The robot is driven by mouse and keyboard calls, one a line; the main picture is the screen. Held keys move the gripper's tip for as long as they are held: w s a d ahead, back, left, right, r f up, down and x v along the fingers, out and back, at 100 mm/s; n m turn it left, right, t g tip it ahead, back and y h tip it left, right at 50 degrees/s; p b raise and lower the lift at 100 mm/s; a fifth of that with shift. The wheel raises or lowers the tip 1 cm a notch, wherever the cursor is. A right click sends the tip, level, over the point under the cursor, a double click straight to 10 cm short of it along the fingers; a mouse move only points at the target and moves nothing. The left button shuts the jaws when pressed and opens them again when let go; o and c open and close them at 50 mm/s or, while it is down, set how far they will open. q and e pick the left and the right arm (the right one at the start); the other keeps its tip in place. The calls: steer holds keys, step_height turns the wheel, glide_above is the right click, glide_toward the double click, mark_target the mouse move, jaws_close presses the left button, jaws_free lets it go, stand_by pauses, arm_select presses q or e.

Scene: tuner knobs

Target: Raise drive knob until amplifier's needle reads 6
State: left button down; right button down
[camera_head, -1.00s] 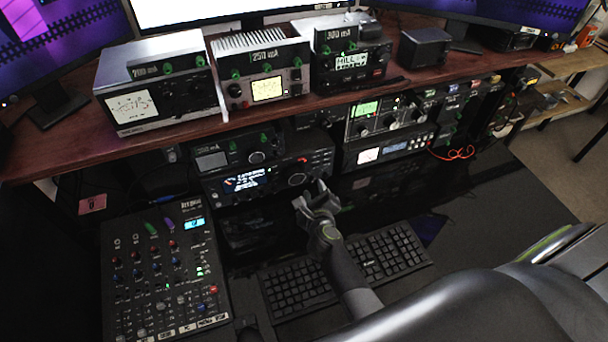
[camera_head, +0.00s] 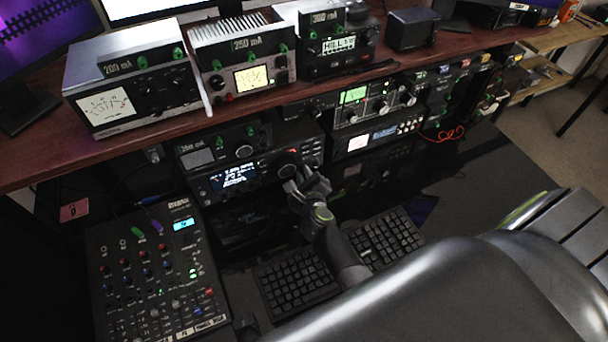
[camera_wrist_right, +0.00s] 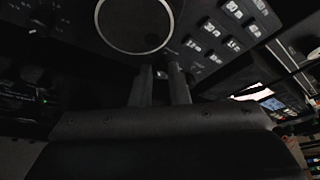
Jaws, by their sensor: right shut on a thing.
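The black radio (camera_head: 214,186) with a lit display (camera_head: 233,178) stands under the shelf. My right gripper (camera_head: 296,186) is at the lower right of its front, below the large round dial (camera_head: 288,171). In the right wrist view, the gripper (camera_wrist_right: 162,76) is shut on a small knob just below the large dial (camera_wrist_right: 134,24). The fingers mostly hide the knob and no drive label is readable. Two boxes on the shelf have meters: a white meter (camera_head: 106,107) and a yellow meter (camera_head: 254,79). I cannot tell which is the amplifier's, nor read the needles. My left gripper is out of view.
A mixer (camera_head: 150,270) with many knobs stands at the left. The wooden shelf edge (camera_head: 100,165) runs above the radio. More radio units (camera_head: 372,105) stand to the right.

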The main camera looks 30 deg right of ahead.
steer(key=shift+r+p, duration=0.15)
steer(key=shift+p, duration=0.35)
steer(key=m+y+p, duration=0.2)
steer(key=p, duration=0.2)
steer(key=shift+d+r, duration=0.15)
steer(key=shift+m+p, duration=0.35)
steer(key=shift+m, duration=0.25)
steer(key=shift+f, duration=0.2)
steer(key=c, duration=1.4)
jaws_free()
